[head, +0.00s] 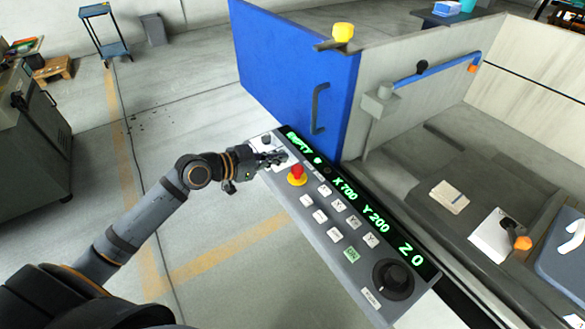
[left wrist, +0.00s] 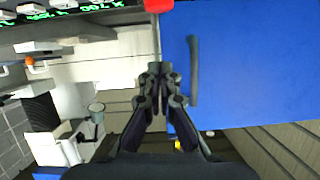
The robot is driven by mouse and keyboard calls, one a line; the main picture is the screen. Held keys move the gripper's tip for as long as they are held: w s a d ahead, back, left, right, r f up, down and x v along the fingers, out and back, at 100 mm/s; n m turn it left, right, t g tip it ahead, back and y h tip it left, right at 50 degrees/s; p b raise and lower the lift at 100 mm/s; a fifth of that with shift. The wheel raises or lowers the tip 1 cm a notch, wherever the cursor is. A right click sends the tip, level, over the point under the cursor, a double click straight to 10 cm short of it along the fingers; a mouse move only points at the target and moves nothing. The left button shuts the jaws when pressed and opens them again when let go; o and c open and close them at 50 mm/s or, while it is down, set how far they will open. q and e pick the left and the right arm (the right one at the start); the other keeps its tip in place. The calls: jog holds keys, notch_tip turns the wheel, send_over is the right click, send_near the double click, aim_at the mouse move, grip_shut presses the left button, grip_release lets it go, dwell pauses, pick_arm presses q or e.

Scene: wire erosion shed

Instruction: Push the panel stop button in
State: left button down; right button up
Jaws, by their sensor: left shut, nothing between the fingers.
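The panel stop button (head: 297,172) is a red cap on a yellow base, near the upper left end of the tilted control panel (head: 318,215). How deep it sits I cannot tell. My left gripper (head: 280,158) is over that end of the panel, just above and left of the button in the head view; whether it touches the panel is unclear. In the left wrist view the left gripper (left wrist: 160,70) is shut and empty. A red piece that looks like the stop button (left wrist: 158,5) is cut by the top edge there. My right gripper is not in view.
Grey keys (head: 338,206), a green key (head: 351,254) and a black dial (head: 393,279) lie along the panel beside its green-lit display. A blue door (head: 290,70) with a dark handle stands behind the panel. Open floor (head: 185,110) lies to the left.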

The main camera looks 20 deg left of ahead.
aim_at(293, 173)
pick_arm(q)
jog(key=w+d+f, duration=0.2)
jog(key=f, duration=0.1)
jog(key=w+d+f, duration=0.1)
jog(key=w+f, duration=0.1)
jog(key=shift+p, duration=0.3)
jog(key=shift+f, duration=0.45)
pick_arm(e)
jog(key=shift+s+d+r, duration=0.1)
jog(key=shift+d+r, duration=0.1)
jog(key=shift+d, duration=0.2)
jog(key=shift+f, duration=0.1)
